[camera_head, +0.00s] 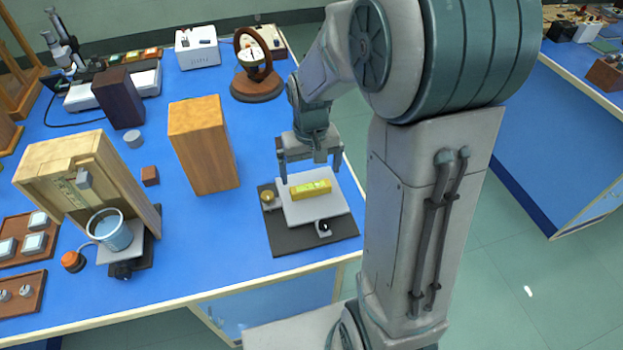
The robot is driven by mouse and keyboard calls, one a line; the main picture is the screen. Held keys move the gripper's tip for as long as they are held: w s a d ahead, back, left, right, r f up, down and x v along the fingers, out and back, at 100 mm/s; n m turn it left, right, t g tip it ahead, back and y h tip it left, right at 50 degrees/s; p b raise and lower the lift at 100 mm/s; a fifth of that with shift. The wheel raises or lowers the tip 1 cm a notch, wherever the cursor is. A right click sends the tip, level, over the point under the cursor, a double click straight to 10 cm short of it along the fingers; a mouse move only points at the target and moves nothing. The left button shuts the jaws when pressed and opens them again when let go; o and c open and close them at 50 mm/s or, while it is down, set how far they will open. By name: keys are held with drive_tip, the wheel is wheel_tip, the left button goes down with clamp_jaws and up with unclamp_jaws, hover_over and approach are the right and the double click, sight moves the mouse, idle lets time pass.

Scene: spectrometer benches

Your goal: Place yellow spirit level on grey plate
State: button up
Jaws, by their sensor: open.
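The yellow spirit level (312,189) lies on the grey plate (306,212), toward the plate's upper middle. The plate sits on a dark base (285,241) near the front right edge of the blue bench. My gripper (309,174) is open, with its fingers pointing down, above and behind the level in this view. Nothing shows between the fingers. I cannot tell exactly how far the fingertips are from the plate. The level looks flat on the plate and apart from the fingers.
A tall wooden block (203,145) stands left of the plate. A wooden box (88,180) and a blue-grey cup (112,232) are further left. A round dial instrument (256,70) stands behind my gripper. Bare blue bench lies between the block and the plate.

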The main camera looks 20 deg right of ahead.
sight(311, 187)
wheel_tip(311, 187, up, 7)
drive_tip(key=s+r+t, duration=0.2)
drive_tip(key=s, duration=1.2)
drive_tip(key=shift+r+t, duration=0.35)
drive_tip(key=shift+t, duration=0.05)
idle(1.4)
